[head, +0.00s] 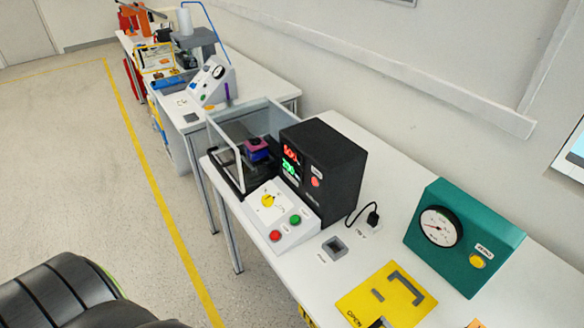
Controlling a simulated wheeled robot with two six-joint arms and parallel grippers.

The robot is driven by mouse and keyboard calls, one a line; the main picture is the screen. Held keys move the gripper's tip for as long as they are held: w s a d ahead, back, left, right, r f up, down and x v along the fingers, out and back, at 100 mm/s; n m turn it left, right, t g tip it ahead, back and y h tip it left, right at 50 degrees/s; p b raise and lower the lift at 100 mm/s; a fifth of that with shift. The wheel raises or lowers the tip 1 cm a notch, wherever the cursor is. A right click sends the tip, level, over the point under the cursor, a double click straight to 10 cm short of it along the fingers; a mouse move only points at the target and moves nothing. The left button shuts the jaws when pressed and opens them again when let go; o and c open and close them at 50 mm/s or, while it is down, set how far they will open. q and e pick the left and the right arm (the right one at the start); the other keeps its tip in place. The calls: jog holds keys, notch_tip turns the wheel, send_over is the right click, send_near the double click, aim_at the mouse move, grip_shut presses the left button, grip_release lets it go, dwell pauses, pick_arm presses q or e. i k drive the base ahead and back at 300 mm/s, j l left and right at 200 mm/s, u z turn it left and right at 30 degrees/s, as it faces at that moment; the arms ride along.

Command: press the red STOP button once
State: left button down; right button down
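A white sloped control box (284,236) stands at the near edge of the white bench, in the middle of the head view. On its sloped face are a red button (275,235) at the lower left, a green button (295,219) to its right, and a yellow rotary knob (267,201) further back. The labels beside them are too small to read. The red button is fully visible, with nothing over it. Neither of my grippers shows in the head view.
A black unit (335,160) with red and green displays stands right behind the control box. A clear-walled enclosure (227,149) is behind to the left. Right are a small grey socket block (335,248), a yellow plate (361,305) and a teal gauge box (495,228). Floor lies left of the bench.

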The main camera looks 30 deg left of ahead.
aim_at(275, 235)
jog(key=k+j, duration=0.1)
jog(key=j, duration=0.3)
jog(key=k+j+u, duration=0.15)
jog(key=j, duration=0.2)
jog(key=k+j, duration=0.1)
jog(key=j, duration=0.3)
jog(key=k+j+u, duration=0.1)
jog(key=j, duration=0.3)
